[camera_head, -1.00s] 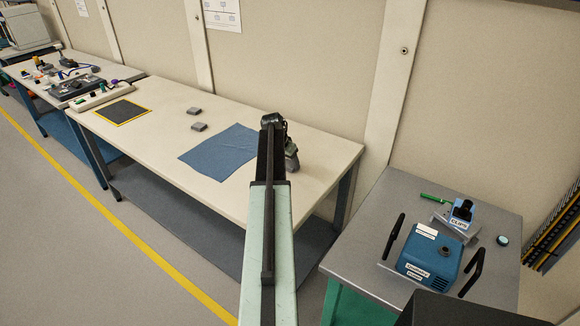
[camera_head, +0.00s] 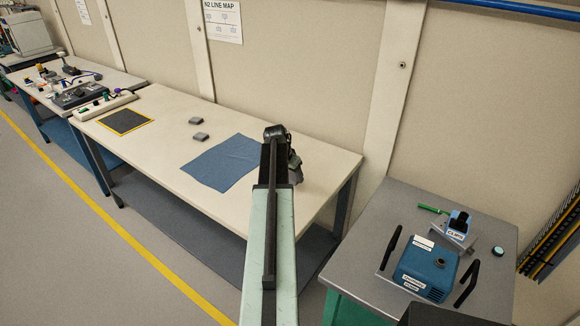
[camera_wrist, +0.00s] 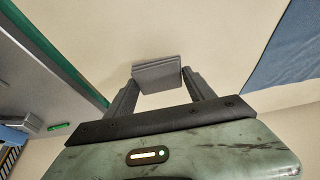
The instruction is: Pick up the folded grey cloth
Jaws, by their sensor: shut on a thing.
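In the wrist view, a folded grey cloth (camera_wrist: 158,73) with layered edges sits between the two fingertips of my gripper (camera_wrist: 158,82). The jaws are shut on it, with the cream tabletop (camera_wrist: 215,40) behind it. In the head view my gripper (camera_head: 294,172) is over the right part of the long cream table (camera_head: 325,165), partly hidden by my arm. The cloth is hard to make out there. I cannot tell how high it is above the table.
A blue cloth (camera_head: 222,162) lies flat left of my arm. Two small grey folded pieces (camera_head: 196,120) (camera_head: 200,136) lie beyond it. A yellow-edged dark mat (camera_head: 126,121) is farther left. A grey bench (camera_head: 360,265) at right holds a blue device (camera_head: 428,266).

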